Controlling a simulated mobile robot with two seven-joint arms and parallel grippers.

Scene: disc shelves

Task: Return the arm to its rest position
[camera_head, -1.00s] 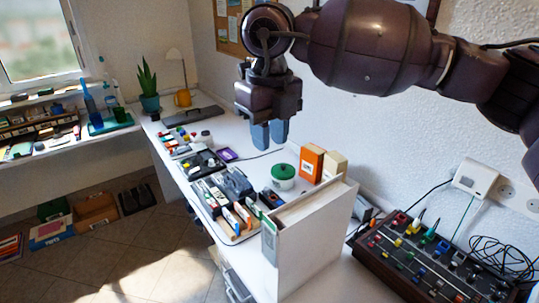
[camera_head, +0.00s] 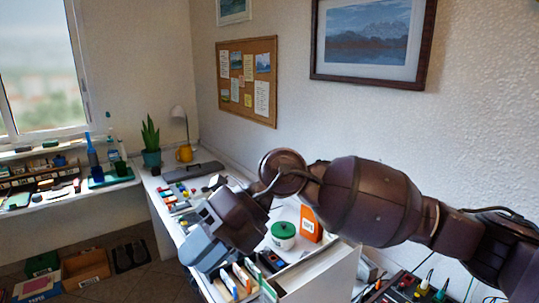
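My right arm comes in from the right edge, with its dark purple-brown links low over the desk. My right gripper (camera_head: 204,250) hangs at its end, tilted to the lower left, with blue-grey fingers above the desk items. I see nothing held in it, but the gap between the fingers is unclear. It hides part of the items behind it. My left gripper is not in view.
Below the arm are a white box-like shelf (camera_head: 325,278), a green-lidded pot (camera_head: 283,236) and an orange box (camera_head: 310,224). A dark control panel (camera_head: 405,288) lies at lower right.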

